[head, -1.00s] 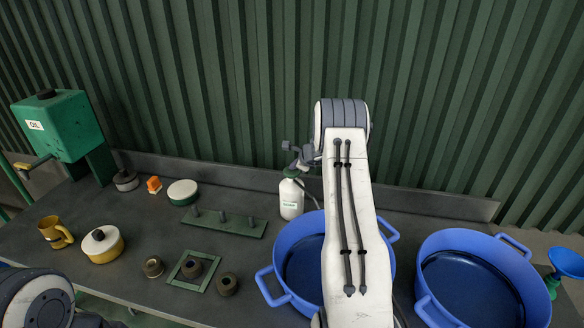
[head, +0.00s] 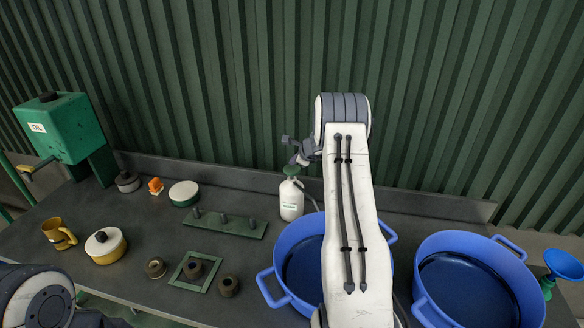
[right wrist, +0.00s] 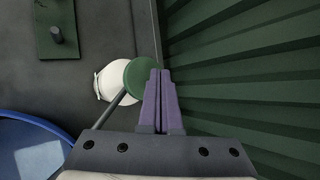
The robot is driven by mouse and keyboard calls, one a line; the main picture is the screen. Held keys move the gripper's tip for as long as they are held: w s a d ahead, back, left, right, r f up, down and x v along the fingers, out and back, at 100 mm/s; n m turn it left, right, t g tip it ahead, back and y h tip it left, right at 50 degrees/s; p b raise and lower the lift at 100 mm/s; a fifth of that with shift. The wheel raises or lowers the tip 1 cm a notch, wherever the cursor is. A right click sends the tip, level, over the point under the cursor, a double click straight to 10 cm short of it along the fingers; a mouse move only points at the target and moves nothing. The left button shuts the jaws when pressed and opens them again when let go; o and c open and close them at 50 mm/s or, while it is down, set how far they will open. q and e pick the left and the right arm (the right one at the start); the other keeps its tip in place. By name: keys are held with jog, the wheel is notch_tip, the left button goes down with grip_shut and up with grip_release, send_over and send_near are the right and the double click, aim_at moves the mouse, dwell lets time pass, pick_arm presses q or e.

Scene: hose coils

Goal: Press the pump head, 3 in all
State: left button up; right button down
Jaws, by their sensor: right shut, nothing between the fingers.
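A white pump bottle (head: 291,203) with a green pump head (head: 291,171) stands upright behind the left blue tub. In the right wrist view the pump head (right wrist: 139,77) is a round green disc with a thin spout, above the white bottle body (right wrist: 108,82). My right gripper (head: 295,163) is over the pump head, shut and empty. In the right wrist view its purple fingertips (right wrist: 160,73) overlap the disc's right edge; I cannot tell whether they touch it. My left gripper is out of view.
Two blue tubs (head: 269,284) (head: 428,308) stand at the front right. A green peg rack (head: 242,230) lies left of the bottle. A green oil tank (head: 66,130), mug (head: 58,233), lidded pot (head: 107,250) and several small parts are further left. A ribbed green wall is behind.

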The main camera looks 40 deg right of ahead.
aim_at(294, 170)
notch_tip(294, 170, up, 5)
jog(key=p, duration=0.4)
dwell(0.3)
dwell(2.4)
jog(key=r+n, duration=0.1)
jog(key=n, duration=0.4)
jog(key=r+n, duration=0.1)
jog(key=n, duration=0.5)
jog(key=r+n+h, duration=0.1)
jog(key=n, duration=0.4)
jog(key=shift+w+a+r+n, duration=0.1)
jog(key=shift+a+r+n, duration=0.2)
jog(key=shift+r+n, duration=0.1)
jog(key=shift+f, duration=0.15)
